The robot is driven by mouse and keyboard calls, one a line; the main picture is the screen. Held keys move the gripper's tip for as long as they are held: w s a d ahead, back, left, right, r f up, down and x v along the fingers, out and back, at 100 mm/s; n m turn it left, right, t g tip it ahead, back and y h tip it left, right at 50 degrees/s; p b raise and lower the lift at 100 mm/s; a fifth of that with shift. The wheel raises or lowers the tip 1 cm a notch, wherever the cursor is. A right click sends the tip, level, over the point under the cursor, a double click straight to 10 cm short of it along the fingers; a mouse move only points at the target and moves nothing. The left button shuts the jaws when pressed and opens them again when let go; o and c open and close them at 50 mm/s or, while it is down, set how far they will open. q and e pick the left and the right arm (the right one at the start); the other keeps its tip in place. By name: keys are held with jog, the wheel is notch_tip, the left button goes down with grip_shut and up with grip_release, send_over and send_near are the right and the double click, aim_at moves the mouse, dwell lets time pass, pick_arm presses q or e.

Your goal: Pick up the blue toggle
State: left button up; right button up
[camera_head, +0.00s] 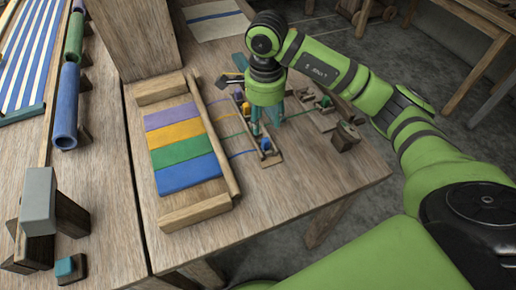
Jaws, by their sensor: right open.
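My right gripper (265,120) comes in from the right on a green arm and points down over the wooden holder (259,158). Its teal fingers are spread and nothing shows between them. A small blue toggle (266,145) sits in the near end of the holder, just below and in front of the fingers. I cannot tell whether a finger touches it. The gripper hides part of the holder. My left gripper is not in view.
A wooden frame (195,213) with purple, orange, green and blue blocks lies left of the holder, and coloured threads run toward it. A dark wooden block (345,137) stands to the right. Blue and green tubes (66,105) lie at the left. The front right tabletop is clear.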

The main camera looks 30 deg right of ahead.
aim_at(264, 140)
jog(key=f, duration=0.2)
jog(key=f+p, duration=0.1)
jog(key=f, duration=0.1)
jog(key=f+p, duration=0.1)
jog(key=f, duration=0.1)
jog(key=shift+s, duration=0.35)
jog(key=shift+f, duration=0.4)
jog(key=c, duration=0.8)
